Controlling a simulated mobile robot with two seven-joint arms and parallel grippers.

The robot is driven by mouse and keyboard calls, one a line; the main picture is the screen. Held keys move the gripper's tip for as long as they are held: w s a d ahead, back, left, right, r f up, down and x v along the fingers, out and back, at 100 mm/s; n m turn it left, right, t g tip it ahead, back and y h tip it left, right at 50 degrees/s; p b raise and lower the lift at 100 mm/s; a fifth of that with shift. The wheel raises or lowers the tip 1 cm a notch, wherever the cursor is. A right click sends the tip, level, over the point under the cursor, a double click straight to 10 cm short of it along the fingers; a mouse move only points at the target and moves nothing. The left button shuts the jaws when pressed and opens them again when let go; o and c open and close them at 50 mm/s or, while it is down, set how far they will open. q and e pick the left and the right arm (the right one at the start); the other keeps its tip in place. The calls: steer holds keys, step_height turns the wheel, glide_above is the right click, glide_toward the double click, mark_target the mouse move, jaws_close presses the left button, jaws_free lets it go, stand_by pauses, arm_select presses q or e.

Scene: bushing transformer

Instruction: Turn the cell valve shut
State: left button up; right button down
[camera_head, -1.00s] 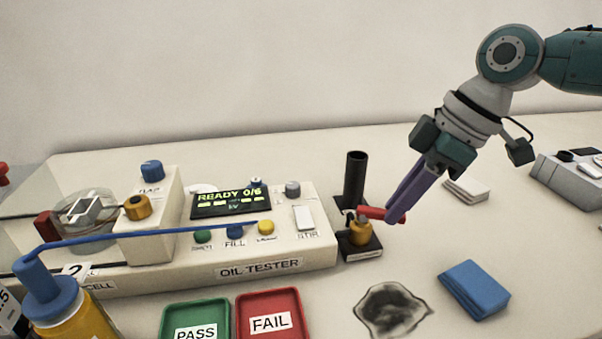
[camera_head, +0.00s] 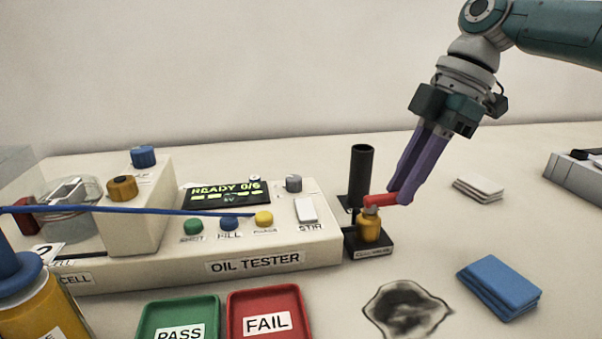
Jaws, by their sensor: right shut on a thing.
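The cell valve (camera_head: 369,226) is a small brass body on a black base, just right of the oil tester. Its red handle (camera_head: 380,200) points to the right, toward my right gripper. My right gripper (camera_head: 398,197), with purple fingers, comes down from the upper right and is shut on the red handle's outer end. The fingers partly hide that end. My left gripper is not in view.
The oil tester (camera_head: 205,254) shows "READY 0/6" and fills the left. A black tube (camera_head: 361,172) stands right behind the valve. A dark stain (camera_head: 405,308), a blue folded cloth (camera_head: 500,284) and white pads (camera_head: 479,187) lie to the right. Green (camera_head: 178,306) and red (camera_head: 270,300) trays are in front.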

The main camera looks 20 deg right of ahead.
steer(key=c, duration=0.8)
jaws_free()
steer(key=v, duration=1)
